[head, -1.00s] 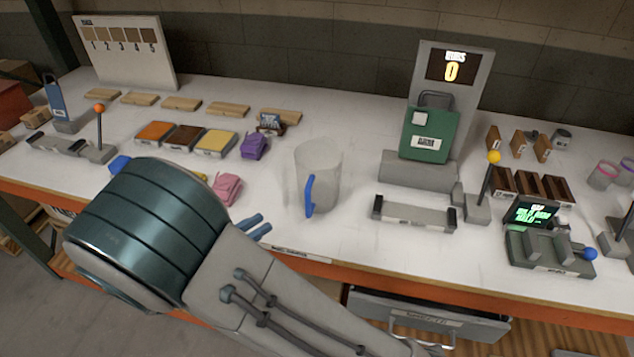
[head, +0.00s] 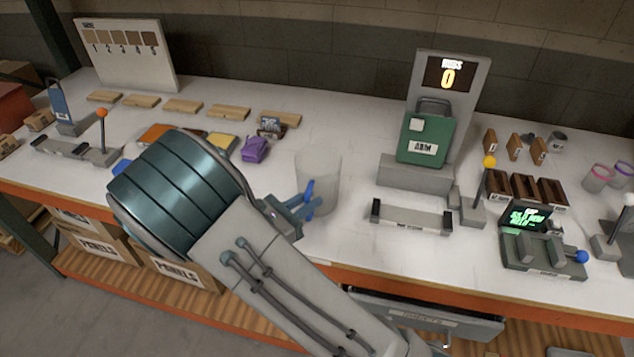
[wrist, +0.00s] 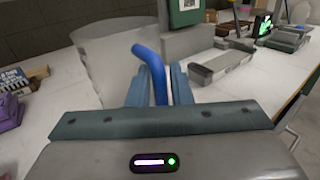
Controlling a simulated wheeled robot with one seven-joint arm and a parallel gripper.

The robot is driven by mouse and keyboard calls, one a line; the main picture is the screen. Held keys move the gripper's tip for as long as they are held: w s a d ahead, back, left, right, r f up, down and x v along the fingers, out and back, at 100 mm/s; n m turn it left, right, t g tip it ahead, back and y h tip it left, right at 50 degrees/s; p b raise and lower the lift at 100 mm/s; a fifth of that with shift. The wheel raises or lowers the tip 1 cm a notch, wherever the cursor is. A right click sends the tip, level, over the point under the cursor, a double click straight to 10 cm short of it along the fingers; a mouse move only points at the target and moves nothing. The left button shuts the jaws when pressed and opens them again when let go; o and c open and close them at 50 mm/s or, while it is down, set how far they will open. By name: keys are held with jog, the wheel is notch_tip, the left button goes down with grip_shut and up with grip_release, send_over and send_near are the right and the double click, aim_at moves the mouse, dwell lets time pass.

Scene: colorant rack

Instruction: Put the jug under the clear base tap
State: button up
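The jug (head: 321,165) is a translucent, pale cylinder with a blue handle (head: 308,190). It stands upright on the white bench, left of the green machine. In the wrist view the jug (wrist: 108,62) is at the upper left and its handle (wrist: 157,72) rises between my fingers. My gripper (head: 312,204) is at the jug's front, its blue-grey fingers on either side of the handle. In the wrist view small gaps show between the fingers and the handle, so my gripper (wrist: 158,85) looks open. No tap label is readable, so I cannot tell which is the clear base tap.
Right of the jug stand a low grey cradle (head: 411,217), a yellow-knobbed lever (head: 487,175) and the green machine (head: 424,139). A purple pouch (head: 255,148) and coloured blocks lie to the left. An orange-knobbed lever (head: 102,130) stands farther left.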

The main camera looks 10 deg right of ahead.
grip_shut()
jog(key=shift+r, duration=0.1)
